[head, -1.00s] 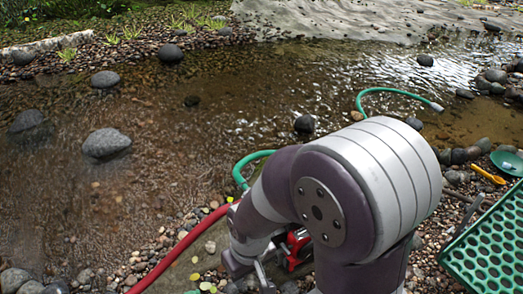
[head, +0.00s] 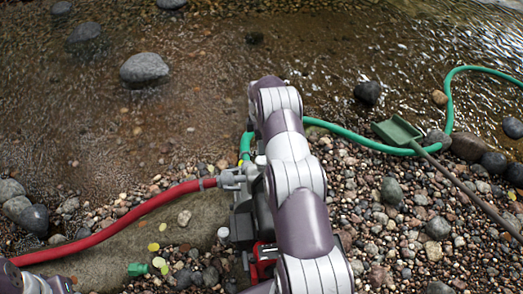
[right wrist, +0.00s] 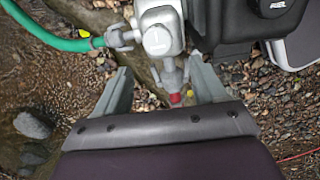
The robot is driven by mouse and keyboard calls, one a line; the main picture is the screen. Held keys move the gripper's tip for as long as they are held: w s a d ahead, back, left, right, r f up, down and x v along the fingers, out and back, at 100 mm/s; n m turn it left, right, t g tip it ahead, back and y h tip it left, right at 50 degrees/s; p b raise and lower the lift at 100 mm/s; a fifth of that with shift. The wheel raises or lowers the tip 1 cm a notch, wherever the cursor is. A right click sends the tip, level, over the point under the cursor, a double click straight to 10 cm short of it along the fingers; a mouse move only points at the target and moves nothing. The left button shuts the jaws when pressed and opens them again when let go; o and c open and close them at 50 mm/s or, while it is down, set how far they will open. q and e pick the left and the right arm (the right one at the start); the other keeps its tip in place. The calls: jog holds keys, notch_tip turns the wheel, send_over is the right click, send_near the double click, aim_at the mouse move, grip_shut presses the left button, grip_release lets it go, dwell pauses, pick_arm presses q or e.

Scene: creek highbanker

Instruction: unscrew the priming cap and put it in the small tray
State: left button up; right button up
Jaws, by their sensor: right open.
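The pump's light grey body (right wrist: 158,32), with a small yellow mark, lies just beyond my right gripper (right wrist: 163,88) in the right wrist view. My right gripper is open, its two fingers apart. A grey coupling with a red end (right wrist: 176,97) shows between the fingers; I cannot tell if they touch it. I cannot clearly pick out the priming cap on the pump. In the head view my right arm hides much of the pump and the right gripper. My left gripper is out of view. I see no small tray.
A red hose (head: 130,220) runs left from the pump's grey fitting (head: 232,179). A green hose (head: 345,132) runs right past a green scoop (head: 398,131) with a long handle. A dark fuel tank (right wrist: 235,20) borders the pump. Stones and water surround it.

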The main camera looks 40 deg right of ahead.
aim_at(262, 160)
jog(key=shift+d+f, duration=0.2)
jog(key=shift+f, duration=0.55)
notch_tip(262, 160, down, 10)
jog(key=b, duration=0.7)
jog(key=shift+d+b, duration=0.1)
jog(key=shift+b, duration=0.25)
